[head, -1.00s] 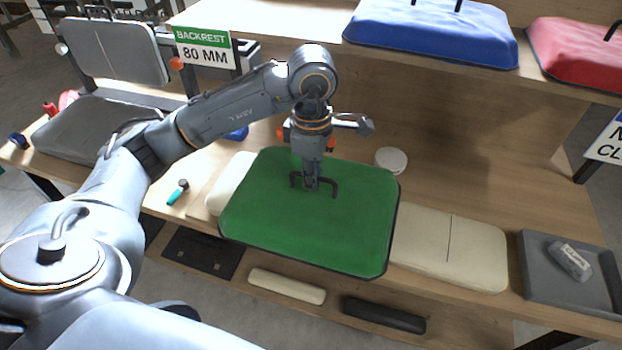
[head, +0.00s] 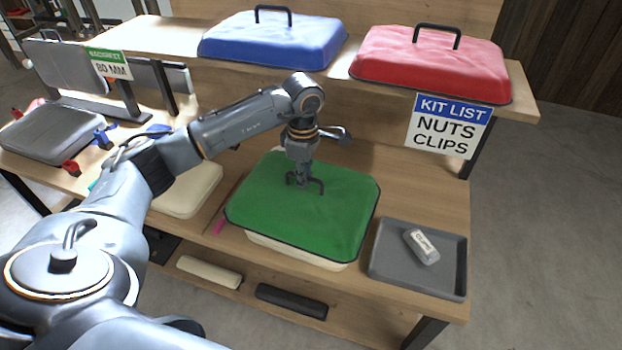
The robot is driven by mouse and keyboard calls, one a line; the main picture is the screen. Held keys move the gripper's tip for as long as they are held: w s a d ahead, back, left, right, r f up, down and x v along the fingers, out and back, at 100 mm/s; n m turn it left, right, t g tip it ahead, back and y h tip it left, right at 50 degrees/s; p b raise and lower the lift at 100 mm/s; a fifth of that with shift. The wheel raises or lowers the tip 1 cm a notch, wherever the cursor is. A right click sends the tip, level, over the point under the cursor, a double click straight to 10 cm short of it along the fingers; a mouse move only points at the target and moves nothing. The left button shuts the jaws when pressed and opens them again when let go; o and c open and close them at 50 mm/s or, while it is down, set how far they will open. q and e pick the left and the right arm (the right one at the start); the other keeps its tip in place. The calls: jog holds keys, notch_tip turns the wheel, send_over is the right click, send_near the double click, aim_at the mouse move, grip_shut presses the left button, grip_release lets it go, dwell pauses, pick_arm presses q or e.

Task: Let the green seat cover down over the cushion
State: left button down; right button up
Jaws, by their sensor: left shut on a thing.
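The green seat cover (head: 310,222) is a flat rounded panel with a dark rim and a dark handle on top. My left gripper (head: 301,182) is shut on that handle from above. A cream cushion (head: 300,252) lies under the cover, and its front side shows below the cover's front edge. The cover looks roughly lined up over this cushion; whether it touches the cushion I cannot tell. A second cream cushion (head: 188,190) lies to the left on the bench, apart from the cover. My right gripper is not in view.
A grey tray (head: 452,285) with a small labelled box (head: 422,246) stands close on the right. Blue (head: 275,40) and red (head: 432,65) covers sit on the upper shelf, above a kit list sign (head: 448,125). A grey seat (head: 50,133) is at far left.

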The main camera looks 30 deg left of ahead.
aim_at(303, 190)
pick_arm(q)
jog(key=shift+a+f+b, duration=0.3)
jog(key=shift+a+f, duration=0.1)
jog(key=shift+f, duration=0.15)
jog(key=shift+a+f, duration=0.1)
jog(key=shift+f, duration=0.2)
jog(key=shift+f+b, duration=0.55)
jog(key=shift+f, duration=0.15)
jog(key=shift+d+f+b, duration=0.25)
jog(key=shift+f+b, duration=0.15)
jog(key=shift+f, duration=0.3)
jog(key=shift+f+b, duration=0.6)
jog(key=shift+f, duration=0.25)
notch_tip(303, 190, down, 4)
jog(key=b, duration=0.3)
jog(key=shift+r, duration=0.1)
jog(key=shift+a+f+b, duration=0.1)
jog(key=shift+f+b, duration=0.45)
jog(key=shift+b, duration=0.1)
jog(key=shift+f, duration=0.25)
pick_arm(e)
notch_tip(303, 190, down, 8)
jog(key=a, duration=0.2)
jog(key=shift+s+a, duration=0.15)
pick_arm(q)
jog(key=shift+f+b, duration=0.1)
jog(key=shift+b, duration=0.2)
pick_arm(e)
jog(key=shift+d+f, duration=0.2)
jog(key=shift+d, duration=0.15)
